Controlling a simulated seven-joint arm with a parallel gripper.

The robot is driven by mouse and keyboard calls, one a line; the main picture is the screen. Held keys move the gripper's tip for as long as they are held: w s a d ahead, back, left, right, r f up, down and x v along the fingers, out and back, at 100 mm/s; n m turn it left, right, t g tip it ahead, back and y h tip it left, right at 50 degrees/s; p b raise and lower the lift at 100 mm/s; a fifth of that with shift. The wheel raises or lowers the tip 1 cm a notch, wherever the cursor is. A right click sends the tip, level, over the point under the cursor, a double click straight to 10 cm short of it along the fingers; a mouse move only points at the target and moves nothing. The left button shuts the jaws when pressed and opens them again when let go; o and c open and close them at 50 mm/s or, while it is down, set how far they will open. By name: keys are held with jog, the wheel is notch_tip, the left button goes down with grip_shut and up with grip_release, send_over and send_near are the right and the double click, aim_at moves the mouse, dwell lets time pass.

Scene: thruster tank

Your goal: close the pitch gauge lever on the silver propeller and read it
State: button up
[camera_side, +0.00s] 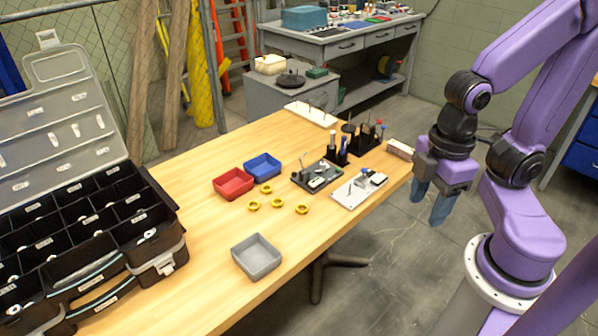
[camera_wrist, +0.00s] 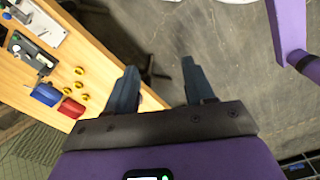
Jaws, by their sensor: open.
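My gripper (camera_side: 430,203) hangs past the right edge of the bench, over the floor, with its fingers pointing down. A dark fixture plate (camera_side: 311,181) with small metal parts and a light grey plate (camera_side: 345,200) with small parts and an upright pin sit near the bench's right side. They also show at the upper left of the wrist view, the dark one (camera_wrist: 30,56) and the light one (camera_wrist: 38,30). The silver propeller and gauge lever are too small to tell apart.
The wooden bench (camera_side: 210,275) holds a red bin (camera_side: 233,184), a blue bin (camera_side: 262,167), a grey bin (camera_side: 257,257) and several yellow rings (camera_side: 278,204). A black tool stand (camera_side: 342,152) rises behind the plates. An open compartment case (camera_side: 85,230) fills the left.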

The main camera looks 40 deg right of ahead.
jog(key=shift+w, duration=0.1)
jog(key=shift+c, duration=0.7)
jog(key=w+a+f+m+t+h, duration=0.1)
jog(key=w+a+f+h, duration=0.25)
jog(key=w, duration=0.65)
jog(key=w+a+f+t+h, duration=0.1)
jog(key=w+a+f+h, duration=0.3)
jog(key=w, duration=0.6)
jog(key=w+a+f+m+t+h, duration=0.15)
jog(key=w+f+h, duration=0.3)
jog(key=w, duration=0.55)
jog(key=t+h, duration=0.2)
jog(key=h, duration=0.1)
send_near(293, 176)
jog(key=shift+n, duration=0.25)
jog(key=x, duration=0.8)
jog(key=shift+w+d+f, duration=0.1)
jog(key=shift+w+d, duration=0.05)
jog(key=shift+d, duration=0.05)
grip_shut()
